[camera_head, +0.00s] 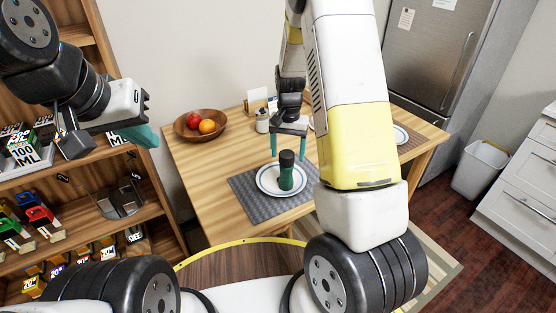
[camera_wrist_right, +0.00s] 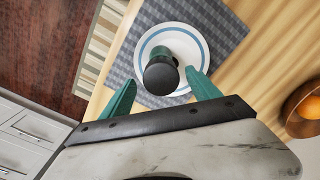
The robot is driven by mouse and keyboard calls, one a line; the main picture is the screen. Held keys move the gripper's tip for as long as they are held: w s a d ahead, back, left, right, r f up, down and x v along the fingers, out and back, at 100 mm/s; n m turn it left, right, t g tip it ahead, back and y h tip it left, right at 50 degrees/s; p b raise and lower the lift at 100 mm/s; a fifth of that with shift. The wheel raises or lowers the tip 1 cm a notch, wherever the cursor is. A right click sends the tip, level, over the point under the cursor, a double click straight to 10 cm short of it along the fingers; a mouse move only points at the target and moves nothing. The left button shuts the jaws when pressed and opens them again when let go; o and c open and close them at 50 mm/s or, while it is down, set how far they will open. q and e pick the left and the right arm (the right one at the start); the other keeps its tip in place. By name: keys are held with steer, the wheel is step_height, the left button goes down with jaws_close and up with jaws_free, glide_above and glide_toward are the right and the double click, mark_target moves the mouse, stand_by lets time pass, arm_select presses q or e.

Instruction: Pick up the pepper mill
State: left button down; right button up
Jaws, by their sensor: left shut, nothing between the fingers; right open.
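The pepper mill (camera_head: 286,175) is dark green with a black top. It stands upright on a white plate with a blue ring (camera_head: 262,184), on a grey placemat (camera_head: 245,195). My right gripper (camera_head: 288,156) is open just behind and above it, pointing down. In the right wrist view the mill's round black top (camera_wrist_right: 160,77) lies between the directions of the two teal fingers (camera_wrist_right: 160,80), with gaps on both sides. My left gripper (camera_head: 150,136) is shut and empty, raised at the left in front of the shelves.
On the wooden table (camera_head: 205,210) are a fruit bowl (camera_head: 184,133) with a red and an orange fruit, and a small jar (camera_head: 262,122) near the wall. Shelves (camera_head: 85,215) with small goods stand at left. A fridge (camera_head: 425,55) and bin (camera_head: 478,170) are at right.

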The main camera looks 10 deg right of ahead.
mark_target(286, 168)
steer(key=f, duration=0.7)
steer(key=shift+s+a, duration=0.2)
steer(key=shift+a, duration=0.05)
jaws_close()
